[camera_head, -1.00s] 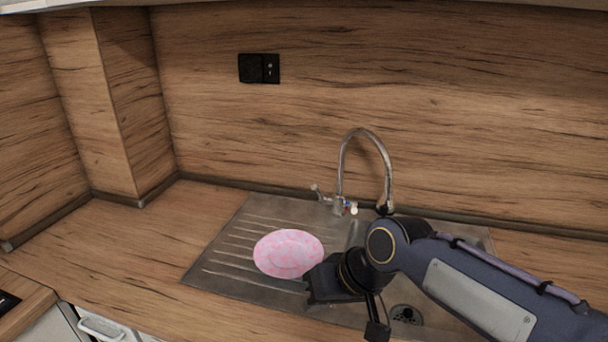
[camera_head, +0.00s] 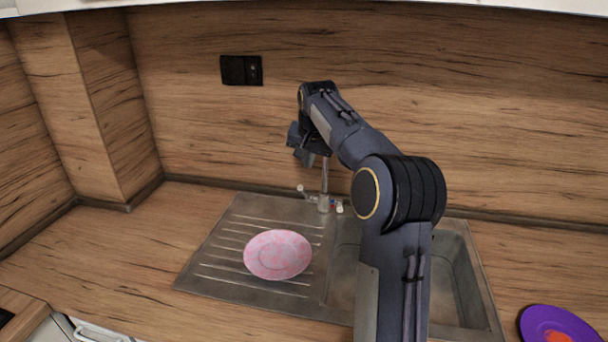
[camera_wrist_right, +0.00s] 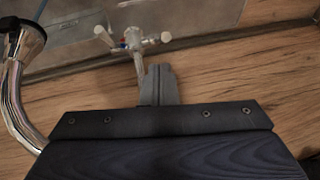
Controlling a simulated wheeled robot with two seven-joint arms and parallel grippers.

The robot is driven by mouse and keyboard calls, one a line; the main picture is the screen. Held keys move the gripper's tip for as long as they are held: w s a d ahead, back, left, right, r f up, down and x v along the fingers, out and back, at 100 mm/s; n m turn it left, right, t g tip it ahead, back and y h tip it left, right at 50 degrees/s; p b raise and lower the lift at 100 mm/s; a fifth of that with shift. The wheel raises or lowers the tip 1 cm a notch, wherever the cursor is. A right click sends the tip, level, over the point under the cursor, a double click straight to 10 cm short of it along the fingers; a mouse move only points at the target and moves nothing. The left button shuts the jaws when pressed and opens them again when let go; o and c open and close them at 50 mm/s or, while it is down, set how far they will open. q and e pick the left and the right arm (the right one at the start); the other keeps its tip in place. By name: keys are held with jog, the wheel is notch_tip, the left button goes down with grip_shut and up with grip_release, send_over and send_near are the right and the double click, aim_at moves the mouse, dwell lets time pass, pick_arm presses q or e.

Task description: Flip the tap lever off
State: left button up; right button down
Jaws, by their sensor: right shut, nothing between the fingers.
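The tap (camera_head: 323,204) stands behind the sink. Its lever (camera_head: 301,189) sticks out left, and a light knob (camera_head: 340,208) sits on its right. Most of its tall spout is hidden behind my right arm. In the right wrist view the tap body (camera_wrist_right: 134,40) shows with arms to both sides and red and blue marks, and the chrome spout (camera_wrist_right: 14,95) curves at the left edge. My right gripper (camera_head: 303,158) is above the tap near the splashback, pointing down. Its fingers (camera_wrist_right: 160,84) are shut and empty, apart from the lever. My left gripper is out of view.
A pink plate (camera_head: 278,254) lies on the ribbed drainboard (camera_head: 222,259). The sink basin (camera_head: 445,275) is right of it, partly behind my arm. A purple and orange plate (camera_head: 535,318) is at the lower right. A black socket (camera_head: 241,70) is on the wall. The left counter is clear.

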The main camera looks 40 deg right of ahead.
jog(key=w+d+m+h+p, duration=0.1)
jog(key=w+d, duration=0.2)
jog(key=w, duration=0.2)
jog(key=shift+d+m+g+h, duration=0.3)
jog(key=shift+d, duration=0.1)
jog(key=shift+w, duration=0.1)
jog(key=p, duration=0.2)
send_over(307, 193)
jog(key=d, duration=0.1)
jog(key=f, duration=0.8)
jog(key=shift+w+d+f, duration=0.1)
jog(key=shift+w+f, duration=0.1)
jog(key=shift+w, duration=0.2)
jog(key=shift+s+a+f, duration=0.2)
jog(key=shift+a+f, duration=0.25)
jog(key=shift+f, duration=0.1)
jog(key=shift+s+a+f, duration=0.15)
jog(key=shift+a+f, duration=0.25)
jog(key=shift+f, duration=0.1)
jog(key=shift+s+a+f, duration=0.15)
jog(key=shift+a, duration=0.1)
jog(key=shift+a+f, duration=0.15)
jog(key=shift+f, duration=0.2)
